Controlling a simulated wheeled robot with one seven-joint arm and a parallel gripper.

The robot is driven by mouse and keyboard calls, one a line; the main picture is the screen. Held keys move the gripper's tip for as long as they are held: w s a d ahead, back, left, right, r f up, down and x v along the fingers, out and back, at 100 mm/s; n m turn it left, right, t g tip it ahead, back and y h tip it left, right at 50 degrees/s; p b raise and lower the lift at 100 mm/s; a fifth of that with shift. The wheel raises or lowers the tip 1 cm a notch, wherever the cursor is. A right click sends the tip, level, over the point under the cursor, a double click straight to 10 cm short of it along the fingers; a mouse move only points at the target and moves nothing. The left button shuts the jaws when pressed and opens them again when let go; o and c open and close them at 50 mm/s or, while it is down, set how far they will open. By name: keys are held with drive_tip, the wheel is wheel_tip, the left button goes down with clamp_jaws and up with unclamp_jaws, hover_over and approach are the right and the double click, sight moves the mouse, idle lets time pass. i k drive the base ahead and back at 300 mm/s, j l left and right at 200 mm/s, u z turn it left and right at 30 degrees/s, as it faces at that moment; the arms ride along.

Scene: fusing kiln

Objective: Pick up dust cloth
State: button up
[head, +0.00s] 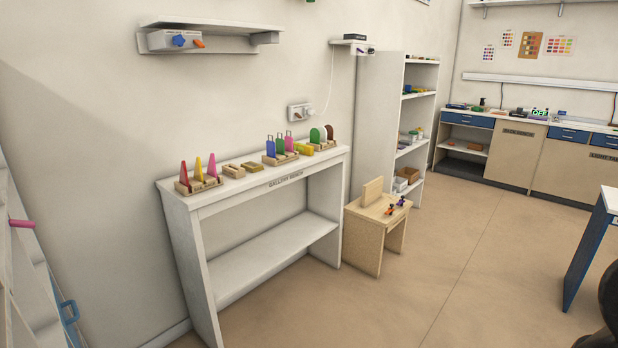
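I cannot make out a dust cloth for certain. A small flat yellow piece (304,149) lies on the white gallery bench (283,182), between a rack of blue, green and pink pieces and a rack of green and brown arches. It could be a folded cloth, but it is too small to tell. A smaller yellowish piece (251,166) lies nearer the middle of the bench top.
A small wooden stool-like table (367,231) stands at the bench's right end, with a tall white shelf unit (382,130) behind it. Wall shelves (210,30) hang above. A blue-white table (590,245) is at the right. The floor (470,270) between is clear.

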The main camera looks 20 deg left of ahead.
sight(253, 167)
drive_tip(key=i+l+u, duration=0.25)
drive_tip(key=i+u, duration=0.15)
drive_tip(key=i+l+u, duration=0.65)
drive_tip(key=l+u, duration=0.2)
drive_tip(key=i+l+u, duration=0.2)
drive_tip(key=l+u, duration=0.25)
drive_tip(key=i+l+z, duration=0.3)
drive_tip(key=i, duration=0.8)
drive_tip(key=i+z, duration=0.25)
drive_tip(key=i, duration=0.85)
